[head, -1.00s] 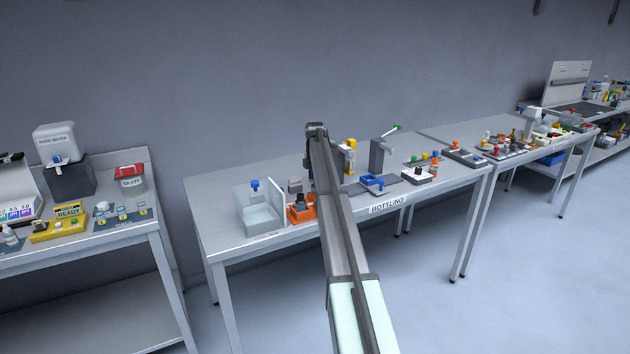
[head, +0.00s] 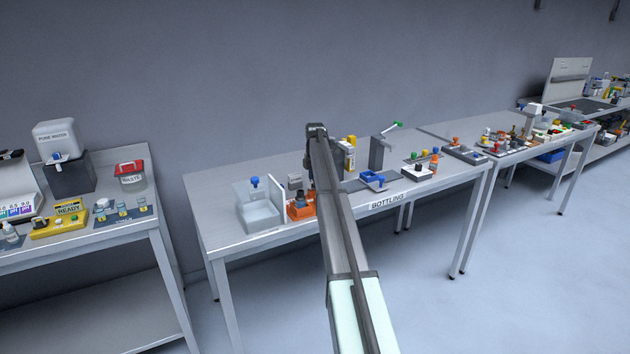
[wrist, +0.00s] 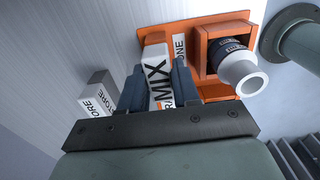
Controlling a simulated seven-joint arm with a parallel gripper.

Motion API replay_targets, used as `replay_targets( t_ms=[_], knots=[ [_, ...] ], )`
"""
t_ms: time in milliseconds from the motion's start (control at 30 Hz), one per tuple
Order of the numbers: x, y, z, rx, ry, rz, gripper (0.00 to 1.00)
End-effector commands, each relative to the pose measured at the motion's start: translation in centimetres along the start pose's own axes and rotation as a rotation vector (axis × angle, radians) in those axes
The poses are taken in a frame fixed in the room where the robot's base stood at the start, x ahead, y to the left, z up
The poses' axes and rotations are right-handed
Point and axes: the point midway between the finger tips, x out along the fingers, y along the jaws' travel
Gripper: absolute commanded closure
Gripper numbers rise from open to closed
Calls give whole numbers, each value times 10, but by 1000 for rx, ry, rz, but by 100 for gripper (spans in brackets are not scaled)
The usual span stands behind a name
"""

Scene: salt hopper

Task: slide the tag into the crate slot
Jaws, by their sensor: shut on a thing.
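My gripper (wrist: 160,85) is shut on a white tag (wrist: 157,68) marked MIX, which sits between its two dark fingers. The orange crate (wrist: 205,22) is right behind and beside the tag in the wrist view. A white label (wrist: 180,48) reading partly "ONE" shows on it. The tag overlaps the crate in this view; I cannot tell whether it touches it or is in a slot. A dark bottle with a white neck (wrist: 240,73) stands in the crate's square compartment. In the head view the crate (head: 300,211) is left of my arm, which hides the gripper's fingers.
A grey block marked STORE (wrist: 98,95) is close on the left of my gripper. A clear tank (head: 258,212) with a blue tap stands left of the crate. A blue tray (head: 375,181) and a grey stand (head: 378,153) are to the right on the bottling table.

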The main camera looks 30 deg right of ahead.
Motion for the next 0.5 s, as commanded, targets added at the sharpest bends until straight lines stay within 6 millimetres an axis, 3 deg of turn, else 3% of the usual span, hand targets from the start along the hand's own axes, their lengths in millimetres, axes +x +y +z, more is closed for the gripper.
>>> replay_targets(
  t_ms=[367, 400, 500],
  knots=[
    [5, 0, 0, 0, 0, 0, 100],
    [5, 0, 0, 0, 0, 0, 68],
    [5, 0, 0, 0, 0, 0, 58]
  ],
)
